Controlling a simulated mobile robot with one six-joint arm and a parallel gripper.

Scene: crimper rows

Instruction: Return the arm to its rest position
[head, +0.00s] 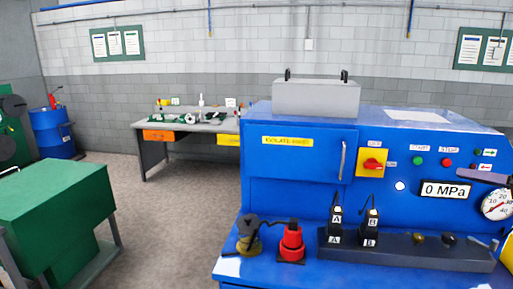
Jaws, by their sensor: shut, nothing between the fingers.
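My gripper is not in view in the head view, so its place and what is near it cannot be told. A blue machine (300,185) fills the right half, with its door closed. Its pressure display (446,190) reads 0 MPa. A red-and-yellow switch (373,164) sits right of the door handle. A red cylindrical tool (292,243) and a dark-and-brass fitting (248,235) stand on the blue ledge. Two black pieces labelled A (336,222) and B (371,224) stand in a dark rack (410,252).
A green cabinet (55,215) stands at the left front. A workbench (190,128) with small parts is against the back wall, and a blue drum (52,132) is at the far left. The floor (160,215) between cabinet and machine is clear. A grey box (316,98) sits atop the machine.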

